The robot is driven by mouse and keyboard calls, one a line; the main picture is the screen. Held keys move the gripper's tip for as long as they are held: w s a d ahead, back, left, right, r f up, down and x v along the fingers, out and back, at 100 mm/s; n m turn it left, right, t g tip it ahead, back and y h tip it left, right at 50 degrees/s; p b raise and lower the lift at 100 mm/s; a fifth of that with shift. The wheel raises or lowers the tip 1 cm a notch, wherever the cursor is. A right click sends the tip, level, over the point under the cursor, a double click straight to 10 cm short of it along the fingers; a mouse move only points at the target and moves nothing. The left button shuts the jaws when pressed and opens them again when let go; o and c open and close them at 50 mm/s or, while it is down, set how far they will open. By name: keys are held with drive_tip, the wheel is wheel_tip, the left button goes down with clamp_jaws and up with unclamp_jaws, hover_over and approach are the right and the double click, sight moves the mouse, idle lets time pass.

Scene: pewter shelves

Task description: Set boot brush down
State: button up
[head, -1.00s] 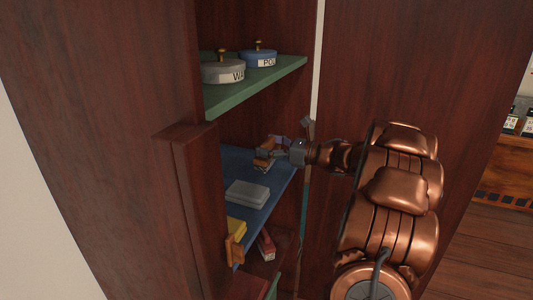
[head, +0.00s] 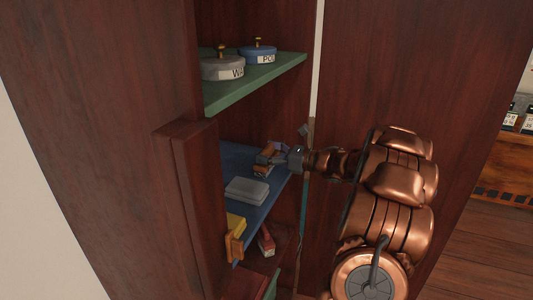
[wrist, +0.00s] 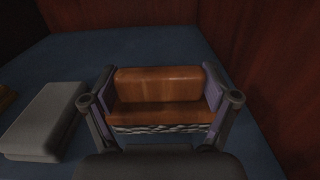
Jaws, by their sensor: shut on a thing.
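The boot brush (wrist: 160,98) has a brown wooden body with pale bristles on its lower front edge in the wrist view. My gripper (wrist: 160,92) is shut on it, one finger pad at each end. In the head view my gripper (head: 277,157) is over the blue middle shelf (head: 228,158), and the brush (head: 264,168) shows small and partly hidden by the fingers. The brush is at or just above the shelf surface; I cannot tell if its bristles touch.
A grey block (head: 247,190) lies on the blue shelf, left of the brush in the wrist view. A yellow item (head: 236,222) is nearer the front. The green shelf (head: 257,84) above bears a grey tin (head: 221,69) and a blue tin (head: 259,58). Side walls enclose the shelf.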

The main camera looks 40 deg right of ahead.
drive_tip(key=shift+f, duration=0.1)
drive_tip(key=o, duration=1)
drive_tip(key=shift+r, duration=0.2)
drive_tip(key=shift+r+p, duration=0.15)
drive_tip(key=shift+p, duration=0.3)
drive_tip(key=b+v, duration=0.1)
drive_tip(key=v, duration=1.1)
drive_tip(key=shift+b, duration=0.35)
